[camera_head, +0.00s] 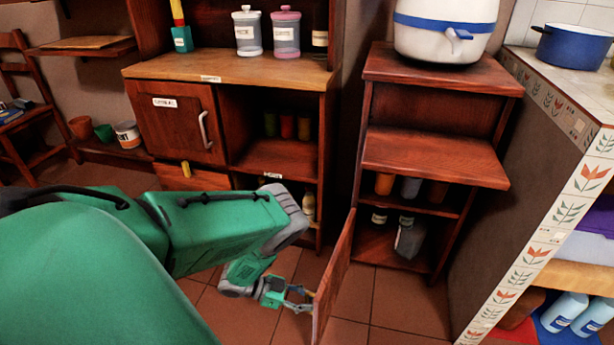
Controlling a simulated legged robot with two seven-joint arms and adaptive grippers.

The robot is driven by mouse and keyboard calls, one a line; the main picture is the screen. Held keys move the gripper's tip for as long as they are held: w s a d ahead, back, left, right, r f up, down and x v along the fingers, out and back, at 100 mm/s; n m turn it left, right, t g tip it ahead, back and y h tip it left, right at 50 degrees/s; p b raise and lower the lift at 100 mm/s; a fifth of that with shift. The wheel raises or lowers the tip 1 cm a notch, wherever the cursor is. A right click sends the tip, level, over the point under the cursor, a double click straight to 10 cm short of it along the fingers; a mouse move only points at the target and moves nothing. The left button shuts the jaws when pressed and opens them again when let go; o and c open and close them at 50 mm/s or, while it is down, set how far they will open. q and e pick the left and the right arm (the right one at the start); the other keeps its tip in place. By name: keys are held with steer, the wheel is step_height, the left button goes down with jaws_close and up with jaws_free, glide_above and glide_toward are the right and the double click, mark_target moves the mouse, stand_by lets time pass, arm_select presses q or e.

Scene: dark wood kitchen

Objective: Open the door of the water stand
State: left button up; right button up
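The water stand (435,155) is a dark red wooden cabinet right of centre, with a white water container (445,35) with a blue band and a tap on top. Its door (336,278) stands swung out toward me, seen almost edge-on at the stand's lower left. The lower compartment is exposed. My green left arm comes in from the left, and my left gripper (299,298) is low, beside the left face of the door near its free edge. Its fingers look spread, with nothing visible between them; I cannot tell whether they touch the door. My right gripper is out of view.
Several cups and jars stand inside the stand, including a grey container (409,238). A wooden cupboard (178,120) with a shut, labelled door stands left of it. A tiled counter (555,190) with a blue pot (572,46) is at the right. Tiled floor (385,300) is clear before the stand.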

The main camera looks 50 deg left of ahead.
arm_select(q)
steer(key=v, duration=1.2)
steer(key=shift+f, duration=0.1)
